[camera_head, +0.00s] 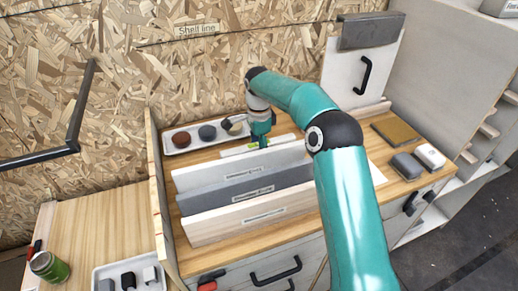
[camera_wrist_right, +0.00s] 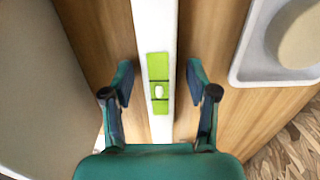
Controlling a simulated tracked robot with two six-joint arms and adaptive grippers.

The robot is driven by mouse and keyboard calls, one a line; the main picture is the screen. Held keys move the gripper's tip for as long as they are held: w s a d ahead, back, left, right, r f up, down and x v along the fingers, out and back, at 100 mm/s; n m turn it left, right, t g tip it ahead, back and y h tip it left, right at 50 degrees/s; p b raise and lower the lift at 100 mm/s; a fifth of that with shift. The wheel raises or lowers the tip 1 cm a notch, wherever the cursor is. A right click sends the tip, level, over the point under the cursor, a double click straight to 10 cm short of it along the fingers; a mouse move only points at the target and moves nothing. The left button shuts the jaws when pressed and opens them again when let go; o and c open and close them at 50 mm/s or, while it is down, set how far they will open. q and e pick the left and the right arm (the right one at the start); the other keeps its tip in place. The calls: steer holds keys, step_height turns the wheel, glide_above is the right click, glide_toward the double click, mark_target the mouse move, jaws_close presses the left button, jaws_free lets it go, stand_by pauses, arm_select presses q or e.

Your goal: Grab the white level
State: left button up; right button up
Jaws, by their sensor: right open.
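The white level (camera_head: 284,139) lies on the workbench, behind a row of upright boards and in front of a white tray. In the right wrist view, the level (camera_wrist_right: 155,25) runs top to bottom and carries a green vial section (camera_wrist_right: 158,82). My right gripper (camera_head: 263,143) points down over it. In the wrist view, the open fingers of my right gripper (camera_wrist_right: 160,80) stand on either side of the green section, with a gap on both sides. The boards and gripper hide part of the level in the head view. My left gripper is not in view.
Upright boards (camera_head: 250,190) stand close in front of the level. The white tray (camera_head: 170,151) behind holds round lumps; its rim (camera_wrist_right: 236,76) is right of the fingers in the wrist view. Small blocks (camera_head: 430,156) lie at right. A green can (camera_head: 50,266) stands lower left.

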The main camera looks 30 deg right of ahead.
steer(key=shift+f, duration=0.15)
steer(key=c, duration=1.1)
jaws_close()
steer(key=shift+r, duration=0.2)
